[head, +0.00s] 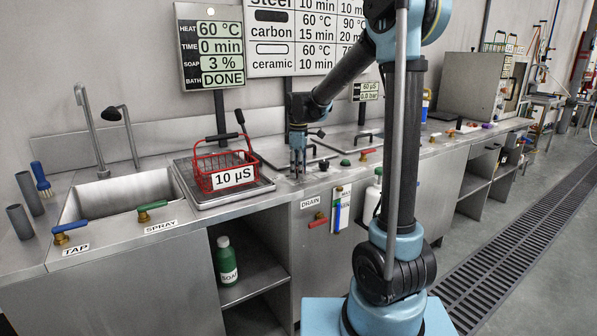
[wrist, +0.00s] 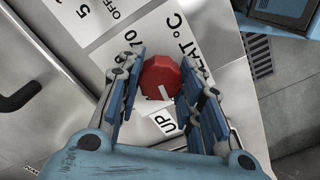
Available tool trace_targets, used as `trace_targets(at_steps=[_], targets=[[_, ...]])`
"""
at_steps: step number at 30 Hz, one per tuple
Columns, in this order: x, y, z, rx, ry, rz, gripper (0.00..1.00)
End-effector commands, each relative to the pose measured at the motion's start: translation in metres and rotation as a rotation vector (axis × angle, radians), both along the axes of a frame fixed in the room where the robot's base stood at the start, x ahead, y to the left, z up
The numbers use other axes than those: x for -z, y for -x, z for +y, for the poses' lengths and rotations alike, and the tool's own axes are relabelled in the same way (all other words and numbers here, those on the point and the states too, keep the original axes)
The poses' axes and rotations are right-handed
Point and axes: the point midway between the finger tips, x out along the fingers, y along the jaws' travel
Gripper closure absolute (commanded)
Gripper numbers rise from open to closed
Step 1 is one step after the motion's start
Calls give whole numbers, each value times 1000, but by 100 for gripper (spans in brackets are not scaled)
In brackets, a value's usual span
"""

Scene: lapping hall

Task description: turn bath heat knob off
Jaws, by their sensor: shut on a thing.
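A white mark on the knob points down and right in the picture, near the "UP" label, away from "OFF". My gripper (wrist: 162,58) has its blue-padded fingers closed on both sides of the knob. In the head view my gripper (head: 298,168) points down at the counter beside the red basket, and the knob cannot be made out there.
The wall display (head: 211,47) reads heat 60 °C, time 0 min, soap 3 %, bath DONE. A red wire basket (head: 222,166) marked 10 µS stands close left of my gripper. Closed lids with black handles (head: 318,150) lie behind it. A sink (head: 122,193) is farther left.

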Motion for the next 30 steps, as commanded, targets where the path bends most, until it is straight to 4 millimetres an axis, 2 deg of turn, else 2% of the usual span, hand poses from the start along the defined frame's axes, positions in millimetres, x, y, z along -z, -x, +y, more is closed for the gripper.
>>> trace_targets(at_steps=[2, 3, 5, 15, 19, 23, 30], targets=[[0, -3, -3, 4, 5, -5, 90], [0, -3, -3, 4, 5, -5, 57], [0, -3, -3, 4, 5, -4, 46], [-1, -1, -1, 2, 2, -3, 46], [-8, -1, -1, 2, 1, -2, 46], [-25, -1, -1, 2, 1, -2, 46], [-68, -2, -1, 2, 2, -2, 46]])
